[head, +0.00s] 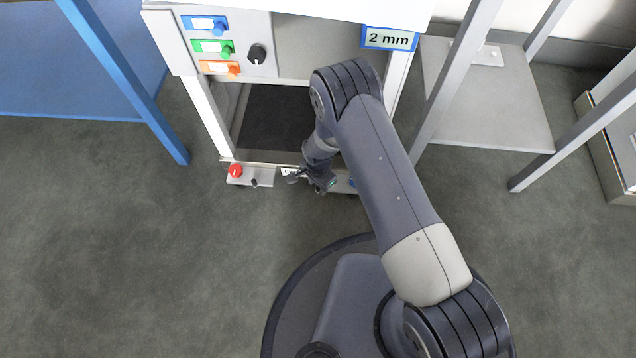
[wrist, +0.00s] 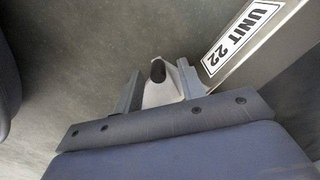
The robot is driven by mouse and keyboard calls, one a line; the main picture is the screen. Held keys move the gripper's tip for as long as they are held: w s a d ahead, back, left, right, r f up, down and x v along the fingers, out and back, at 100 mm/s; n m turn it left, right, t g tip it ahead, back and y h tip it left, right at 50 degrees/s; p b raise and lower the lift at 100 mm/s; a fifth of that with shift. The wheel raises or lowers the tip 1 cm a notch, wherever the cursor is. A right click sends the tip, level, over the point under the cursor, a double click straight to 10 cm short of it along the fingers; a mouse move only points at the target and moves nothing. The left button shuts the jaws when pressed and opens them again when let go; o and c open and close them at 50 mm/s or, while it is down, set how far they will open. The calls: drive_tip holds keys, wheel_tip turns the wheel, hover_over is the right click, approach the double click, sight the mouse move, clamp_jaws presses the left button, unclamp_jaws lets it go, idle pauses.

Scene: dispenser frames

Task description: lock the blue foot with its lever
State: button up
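The blue foot (head: 352,184) shows only as a small patch of blue at the right end of the unit's bottom bar, mostly hidden by my arm. My gripper (head: 324,184) is low in front of that bar, just left of the blue patch. In the wrist view my gripper (wrist: 160,84) has its two fingers apart, on either side of a pale bracket-like piece. A dark oval tip (wrist: 157,70), perhaps the lever's end, shows between and beyond the fingers. Contact with the fingers cannot be told. The blue foot is not recognisable in the wrist view.
The unit's bottom bar carries a UNIT 22 label (wrist: 242,38) and a red foot (head: 235,170) at its left end. Above are blue, green and orange knobs (head: 228,46) and a 2 mm sign (head: 390,39). Frames stand on both sides. The floor at front left is clear.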

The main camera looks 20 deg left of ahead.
wheel_tip(320, 180, up, 11)
drive_tip(key=p, duration=0.4)
drive_tip(key=shift+p, duration=0.35)
drive_tip(key=shift+f, duration=0.25)
wheel_tip(320, 180, down, 11)
drive_tip(key=b, duration=0.5)
drive_tip(key=shift+d+r, duration=0.15)
drive_tip(key=shift+r, duration=0.05)
